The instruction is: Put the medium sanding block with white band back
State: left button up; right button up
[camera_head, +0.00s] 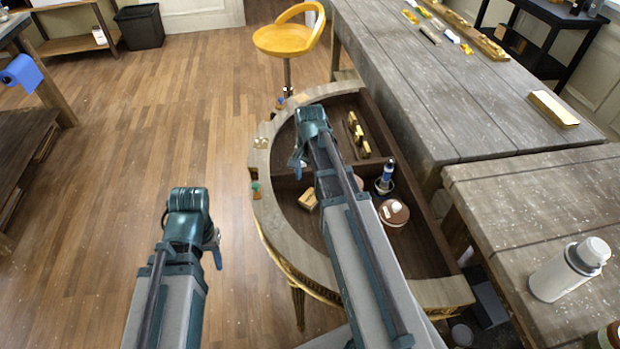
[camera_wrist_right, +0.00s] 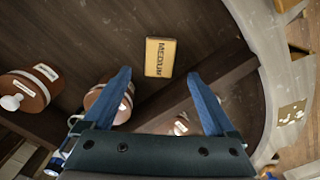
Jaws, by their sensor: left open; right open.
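A tan block (camera_wrist_right: 160,57) marked "MEDIUM" lies on the dark floor of the half-round console (camera_head: 262,205); no white band shows on it. It also appears in the head view as a small tan block (camera_head: 308,199). My right gripper (camera_head: 298,163) hangs over the console. In the right wrist view its blue fingers (camera_wrist_right: 160,82) are spread and empty, with the block beyond and between their tips, apart from them. My left gripper (camera_head: 216,247) is open and empty, over the wooden floor left of the console.
A row of yellow-topped pieces (camera_head: 358,135) stands in the console's far compartment. Brown round containers (camera_head: 394,212), one with a white band (camera_wrist_right: 26,92), and a dark bottle (camera_head: 386,176) stand nearby. Low dividers split the console. A grey workbench (camera_head: 450,95) borders its right side.

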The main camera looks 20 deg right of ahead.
jog(key=s+a+r+n, duration=0.1)
jog(key=s+a+n, duration=0.1)
jog(key=a, duration=0.2)
jog(key=s+a+r+n+p, duration=0.1)
jog(key=s+a+n, duration=0.1)
jog(key=a, duration=0.3)
jog(key=s+a+r+n+p, duration=0.1)
jog(key=s+a+n, duration=0.2)
jog(key=a+n, duration=0.1)
jog(key=shift+a+r+h, duration=0.1)
jog(key=shift+a+h, duration=0.05)
jog(key=shift+h, duration=0.15)
pick_arm(q)
notch_tip(320, 180, up, 3)
jog(key=shift+r, duration=0.1)
pick_arm(e)
jog(key=s+a+n, duration=0.7)
jog(key=a, duration=0.1)
jog(key=shift+s+a+n+h, duration=0.2)
jog(key=shift+s+n+h, duration=0.1)
jog(key=shift+n, duration=0.1)
